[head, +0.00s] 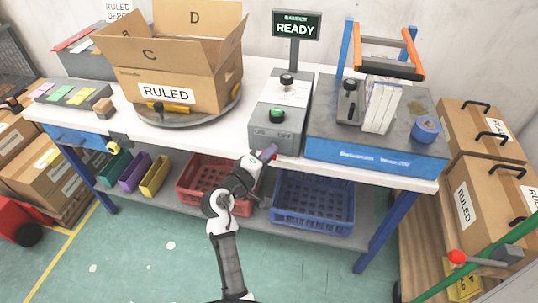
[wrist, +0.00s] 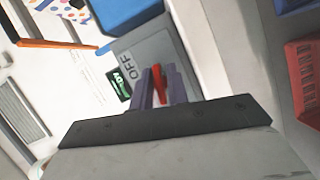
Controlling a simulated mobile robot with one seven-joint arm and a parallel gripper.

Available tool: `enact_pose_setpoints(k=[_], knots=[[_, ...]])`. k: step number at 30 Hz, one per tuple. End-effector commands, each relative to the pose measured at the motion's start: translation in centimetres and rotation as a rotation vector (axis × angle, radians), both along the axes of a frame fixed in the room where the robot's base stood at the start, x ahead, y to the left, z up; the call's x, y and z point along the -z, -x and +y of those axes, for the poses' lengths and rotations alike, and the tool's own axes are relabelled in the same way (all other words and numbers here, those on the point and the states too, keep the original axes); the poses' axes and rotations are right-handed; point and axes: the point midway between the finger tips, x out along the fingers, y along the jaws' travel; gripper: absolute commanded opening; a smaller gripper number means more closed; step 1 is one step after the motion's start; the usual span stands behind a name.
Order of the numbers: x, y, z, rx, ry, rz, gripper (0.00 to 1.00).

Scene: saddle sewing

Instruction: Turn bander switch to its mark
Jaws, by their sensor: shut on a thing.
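The bander control box (head: 276,127) is grey, with a green button (head: 277,115) and a black knob (head: 287,79) on top. The bander switch (wrist: 159,83) is a red lever on its grey front panel (wrist: 150,50), beside a printed OFF label (wrist: 130,68). My gripper (head: 268,152) is at the front of the box, near the table edge. In the wrist view, its purple fingers (wrist: 156,88) are shut on the red lever, one on each side. The lever's base and its mark cannot be made out. The display (head: 297,25) behind the box reads READY.
The blue bander (head: 375,160) stands right of the box, with white stacks and a tape roll (head: 426,129). An open carton (head: 175,65) sits on a turntable at left. A red crate (head: 205,180) and blue crate (head: 313,200) are on the shelf below.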

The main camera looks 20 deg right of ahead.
Motion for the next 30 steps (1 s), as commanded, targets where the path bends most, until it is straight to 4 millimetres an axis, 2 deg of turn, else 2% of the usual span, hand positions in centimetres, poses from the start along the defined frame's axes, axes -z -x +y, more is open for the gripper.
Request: enact_pose_setpoints(k=[30], knots=[[0.00,0.04,0.02,0.000,-0.789,-0.532,0.00]])
